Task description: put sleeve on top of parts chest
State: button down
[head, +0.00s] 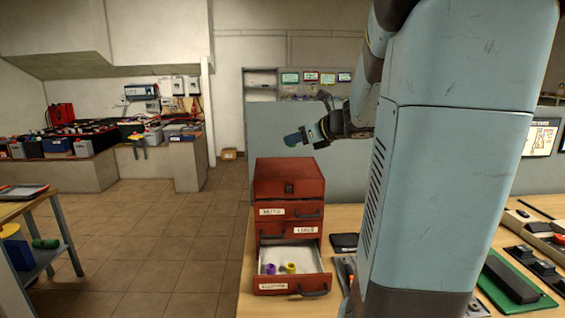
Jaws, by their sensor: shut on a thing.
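The red parts chest (289,180) stands on the wooden bench near the middle of the head view. Its bottom drawer (292,287) is pulled open, and the drawers above it look shut. My gripper (303,136) is up above the chest and a little to its right, shut on a small blue piece, which seems to be the sleeve (292,139). The sleeve is held in the air, apart from the chest top, and points to the left. Part of it is hidden by the gripper fingers.
A purple piece (269,269) and a yellow piece (290,268) lie in the open drawer. A dark flat device (344,241) lies on the bench right of the chest. My arm column hides much of the bench. The chest top is clear.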

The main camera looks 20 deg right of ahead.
send_over(291, 169)
notch_tip(291, 169, down, 5)
jog(key=shift+s+a, duration=0.1)
jog(key=shift+f, duration=1.6)
jog(key=c, duration=0.9)
grip_release()
